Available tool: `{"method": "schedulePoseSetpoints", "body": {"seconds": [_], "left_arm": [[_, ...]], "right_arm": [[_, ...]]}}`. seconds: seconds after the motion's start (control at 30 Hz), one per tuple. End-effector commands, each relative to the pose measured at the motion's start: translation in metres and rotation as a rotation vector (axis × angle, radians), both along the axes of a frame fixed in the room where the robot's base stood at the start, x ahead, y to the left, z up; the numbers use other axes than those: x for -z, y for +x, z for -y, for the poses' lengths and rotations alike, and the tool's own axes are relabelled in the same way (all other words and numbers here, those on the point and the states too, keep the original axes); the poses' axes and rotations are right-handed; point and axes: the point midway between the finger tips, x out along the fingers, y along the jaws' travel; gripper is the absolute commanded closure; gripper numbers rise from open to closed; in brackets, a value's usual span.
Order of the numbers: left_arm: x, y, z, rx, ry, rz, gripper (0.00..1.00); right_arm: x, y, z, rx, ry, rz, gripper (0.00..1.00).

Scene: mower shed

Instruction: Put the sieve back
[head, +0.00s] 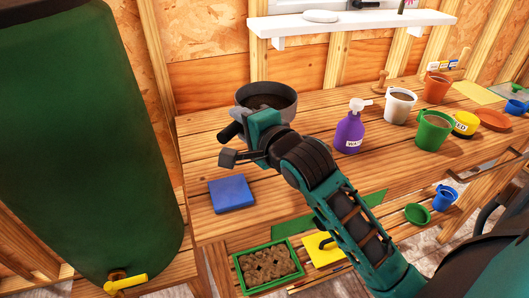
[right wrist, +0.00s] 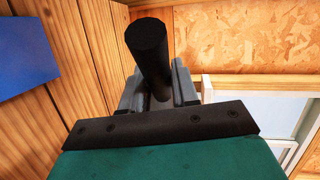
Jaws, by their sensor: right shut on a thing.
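The sieve (head: 283,106) is a round grey pan with a dark inside and a black handle (head: 231,131). It is upright at the back left of the wooden bench, and I cannot tell whether it touches the bench top. My right gripper (head: 243,139) is shut on the black handle, in front of the sieve. In the right wrist view the handle (right wrist: 148,50) stands up between the two grey fingers (right wrist: 157,88). The sieve's pan is not visible there. My arm covers part of the bench. My left gripper is not in view.
A blue block (head: 231,194) lies front left on the bench (head: 200,160). A purple spray bottle (head: 350,132), white pot (head: 399,106) and green pot (head: 433,130) stand to the right. A green tray (head: 247,282) sits lower in front. A white shelf (head: 350,23) hangs above. A green barrel (head: 80,140) fills the left.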

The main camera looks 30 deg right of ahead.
Motion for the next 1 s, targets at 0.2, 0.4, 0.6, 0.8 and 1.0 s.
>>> {"method": "schedulePoseSetpoints", "body": {"seconds": [0.2,0.4,0.6,0.8,1.0], "left_arm": [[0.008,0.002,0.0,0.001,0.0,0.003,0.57],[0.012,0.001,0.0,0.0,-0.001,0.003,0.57],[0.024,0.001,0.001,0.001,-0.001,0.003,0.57],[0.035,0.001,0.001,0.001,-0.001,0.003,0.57],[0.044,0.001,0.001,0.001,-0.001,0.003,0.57]], "right_arm": [[-0.035,0.026,0.025,-0.014,-0.007,0.013,1.0],[-0.039,0.031,0.032,-0.022,-0.007,0.007,1.0],[0.007,0.031,0.032,-0.022,-0.007,0.001,1.0],[0.058,0.031,0.032,-0.022,-0.008,0.004,1.0],[0.098,0.031,0.031,-0.023,-0.007,0.007,1.0]]}}
